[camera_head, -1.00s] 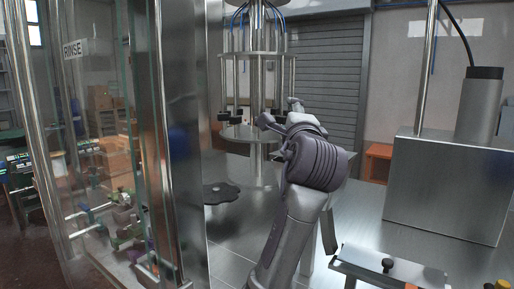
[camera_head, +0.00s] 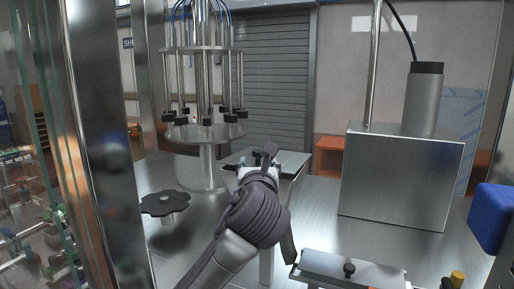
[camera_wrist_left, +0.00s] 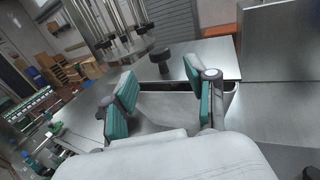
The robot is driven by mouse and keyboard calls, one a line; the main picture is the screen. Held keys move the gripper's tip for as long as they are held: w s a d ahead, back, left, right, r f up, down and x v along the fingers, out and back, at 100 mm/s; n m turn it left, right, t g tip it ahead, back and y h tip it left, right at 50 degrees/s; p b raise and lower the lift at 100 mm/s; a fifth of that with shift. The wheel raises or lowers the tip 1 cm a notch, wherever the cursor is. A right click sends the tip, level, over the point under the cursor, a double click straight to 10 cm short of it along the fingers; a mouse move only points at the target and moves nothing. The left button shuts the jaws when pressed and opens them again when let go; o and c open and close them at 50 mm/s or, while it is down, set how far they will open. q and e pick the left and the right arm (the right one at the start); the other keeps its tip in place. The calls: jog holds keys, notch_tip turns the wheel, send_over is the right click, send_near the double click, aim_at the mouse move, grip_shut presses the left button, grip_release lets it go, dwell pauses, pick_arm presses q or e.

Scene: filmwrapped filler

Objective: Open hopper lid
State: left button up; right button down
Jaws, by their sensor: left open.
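A flat metal hopper lid (camera_head: 288,163) lies on a narrow metal hopper just beyond my left gripper. The left wrist view shows this lid (camera_wrist_left: 205,62) with a black knob (camera_wrist_left: 160,60) standing on it, and the hopper body (camera_wrist_left: 180,112) below its near edge. My left gripper (camera_head: 262,156) is open. In the wrist view, its two teal-padded fingers (camera_wrist_left: 160,98) stand apart at the near edge of the lid, with the knob beyond them and nothing held. In the head view the gripper and wrist hide the knob and part of the lid. My right gripper is not in view.
A second metal plate with a black knob (camera_head: 349,270) is at the front. The filler carousel (camera_head: 205,132) stands behind left, with a black star-shaped handwheel (camera_head: 166,203) nearer. A metal box (camera_head: 400,180) stands right, a blue object (camera_head: 492,217) at the edge. A glass panel borders the left.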

aim_at(258, 156)
pick_arm(q)
jog(key=w, duration=0.2)
jog(key=w+p, duration=0.1)
jog(key=w, duration=0.1)
jog(key=w+p, duration=0.1)
jog(key=shift+w+a+r, duration=0.1)
jog(key=shift+w+a, duration=0.15)
jog(key=shift+w, duration=0.6)
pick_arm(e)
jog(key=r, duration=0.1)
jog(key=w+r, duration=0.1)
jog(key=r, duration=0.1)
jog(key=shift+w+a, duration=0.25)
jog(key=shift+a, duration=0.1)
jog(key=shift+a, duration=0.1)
pick_arm(q)
jog(key=c, duration=1.1)
grip_shut()
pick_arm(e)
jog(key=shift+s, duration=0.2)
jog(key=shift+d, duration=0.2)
